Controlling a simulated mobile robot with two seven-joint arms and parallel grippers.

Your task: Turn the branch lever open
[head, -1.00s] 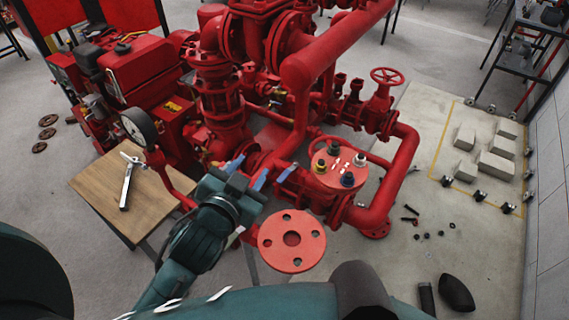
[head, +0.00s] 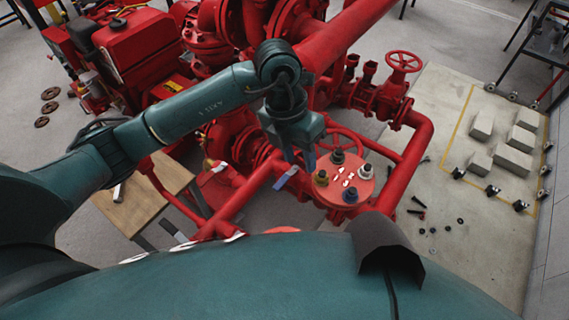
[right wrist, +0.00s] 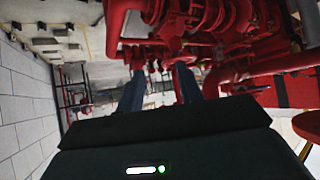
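A blue lever handle (head: 285,178) sits on the red pipework in the head view, just left of the red round cover. I cannot tell which one is the branch lever. My left gripper (head: 300,160) points down above and slightly right of the nearer blue lever. Its two fingers look apart, with nothing seen between them, and I see no contact with the lever. My right gripper (right wrist: 161,90) shows in the right wrist view, its two fingers apart and empty, facing the red pipework.
The round red cover (head: 345,182) with several coloured caps lies close right of my left gripper. A red handwheel (head: 403,62) stands behind it. A wooden table (head: 140,205) is at the left, partly behind my arm. Grey blocks (head: 513,160) lie on the pale floor area at right.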

